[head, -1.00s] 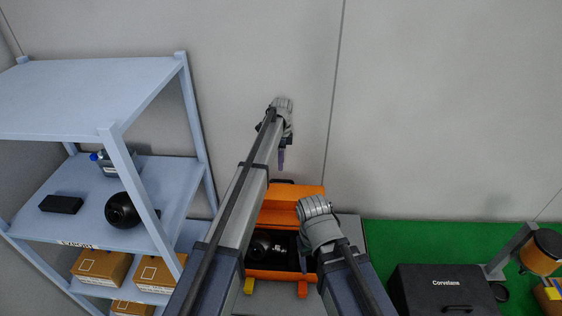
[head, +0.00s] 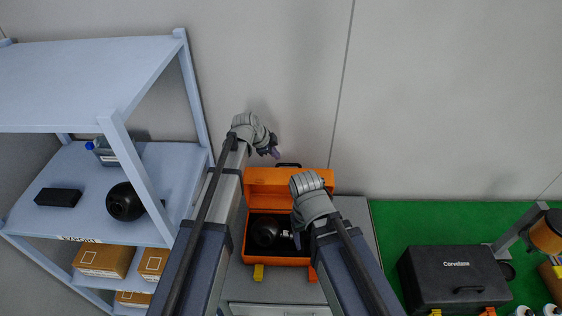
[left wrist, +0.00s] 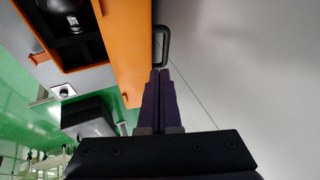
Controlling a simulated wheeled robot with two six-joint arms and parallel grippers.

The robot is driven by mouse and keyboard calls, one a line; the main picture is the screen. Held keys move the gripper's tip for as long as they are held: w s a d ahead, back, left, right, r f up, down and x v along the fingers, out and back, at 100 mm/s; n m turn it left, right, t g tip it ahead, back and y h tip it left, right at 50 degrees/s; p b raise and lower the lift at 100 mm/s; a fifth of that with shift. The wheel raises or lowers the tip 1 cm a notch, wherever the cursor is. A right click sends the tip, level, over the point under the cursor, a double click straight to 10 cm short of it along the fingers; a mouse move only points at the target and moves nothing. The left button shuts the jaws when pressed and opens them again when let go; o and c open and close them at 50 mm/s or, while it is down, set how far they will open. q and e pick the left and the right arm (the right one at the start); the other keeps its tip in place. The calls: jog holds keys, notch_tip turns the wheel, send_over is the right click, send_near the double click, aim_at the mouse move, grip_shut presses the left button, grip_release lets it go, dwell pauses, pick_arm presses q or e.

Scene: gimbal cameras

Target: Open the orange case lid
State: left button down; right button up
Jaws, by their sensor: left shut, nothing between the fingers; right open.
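The orange case (head: 247,243) stands on a grey cabinet top with its lid (head: 262,182) raised at the back, towards the wall. Its dark interior holds a round black camera-like object (head: 265,232). In the left wrist view the orange lid (left wrist: 127,40) and its black handle (left wrist: 161,45) show. My left gripper (head: 276,153) is shut and empty, above and beside the lid's upper left corner; its purple fingers (left wrist: 158,75) lie together near the handle. My right gripper (head: 297,240) is over the case's right side, and its arm hides part of the case.
A black case (head: 453,278) stands on the green surface at right. The wall is close behind the orange case.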

aim_at(285, 164)
pick_arm(q)
jog(key=shift+w+f+b, duration=0.2)
jog(key=shift+f+b, duration=0.1)
jog(key=shift+f, duration=0.1)
jog(key=b+x, duration=0.7)
jog(key=x, duration=0.1)
jog(key=shift+a+f, duration=0.1)
jog(key=shift+w+d+f+b, duration=0.2)
jog(key=shift+d+f+b, duration=0.1)
jog(key=shift+f+b, duration=0.2)
jog(key=shift+r, duration=0.1)
